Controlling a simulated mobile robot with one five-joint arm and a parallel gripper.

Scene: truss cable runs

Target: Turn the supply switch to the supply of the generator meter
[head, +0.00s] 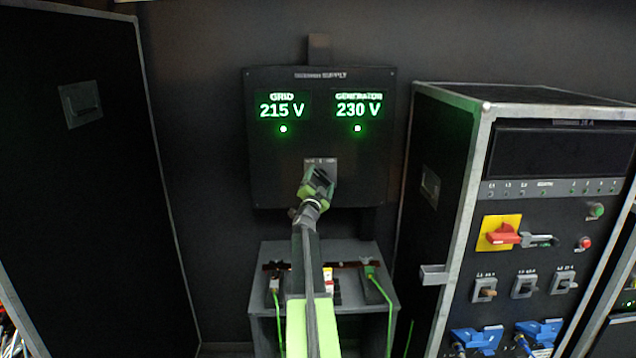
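A black supply panel (322,145) hangs on the dark wall in the middle of the head view. Its left meter (283,111) is labelled GRID and reads 215 V. Its right meter (358,110) is labelled GENERATOR and reads 230 V. A green lamp is lit under each meter. The supply switch's grey plate (322,163) sits low on the panel, with small lettering I cannot read surely. My gripper (319,178) is right in front of the plate and hides the switch handle. I cannot tell which way the handle points or whether my fingers touch it.
A small grey table (262,262) with cables and small devices stands below the panel, under my arm. A rack (462,190) with a red rotary switch (503,235) and blue connectors stands close on the right. A large black case (85,190) stands on the left.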

